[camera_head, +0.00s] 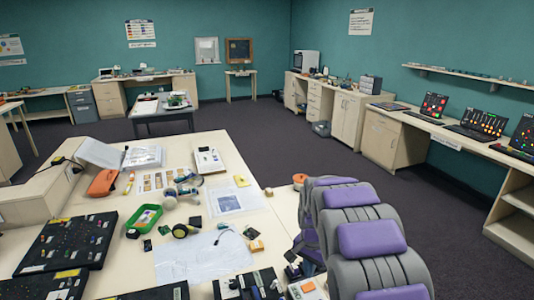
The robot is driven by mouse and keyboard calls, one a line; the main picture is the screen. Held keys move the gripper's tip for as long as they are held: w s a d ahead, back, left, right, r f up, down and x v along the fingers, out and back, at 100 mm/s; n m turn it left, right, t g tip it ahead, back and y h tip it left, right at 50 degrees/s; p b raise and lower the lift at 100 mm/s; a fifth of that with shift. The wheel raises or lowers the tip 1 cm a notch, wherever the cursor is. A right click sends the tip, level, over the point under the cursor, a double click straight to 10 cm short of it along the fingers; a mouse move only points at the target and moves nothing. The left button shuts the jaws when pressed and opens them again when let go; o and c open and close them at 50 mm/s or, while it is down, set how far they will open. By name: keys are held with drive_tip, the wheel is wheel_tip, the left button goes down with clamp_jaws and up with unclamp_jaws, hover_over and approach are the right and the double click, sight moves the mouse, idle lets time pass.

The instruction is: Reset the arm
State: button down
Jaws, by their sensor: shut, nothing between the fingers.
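My gripper and arm cannot be made out in the head view. The only task object is the arm itself, so its pose does not show.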

drive_tip(key=s+r+n, duration=0.2)
drive_tip(key=s+r, duration=0.5)
drive_tip(key=s, duration=0.4)
drive_tip(key=s+r+n+g, duration=0.1)
drive_tip(key=s+n, duration=0.5)
drive_tip(key=s, duration=2.3)
drive_tip(key=shift+s+r+g, duration=0.15)
drive_tip(key=shift+r+g, duration=0.15)
drive_tip(key=shift+r, duration=0.6)
drive_tip(key=shift+a, duration=0.15)
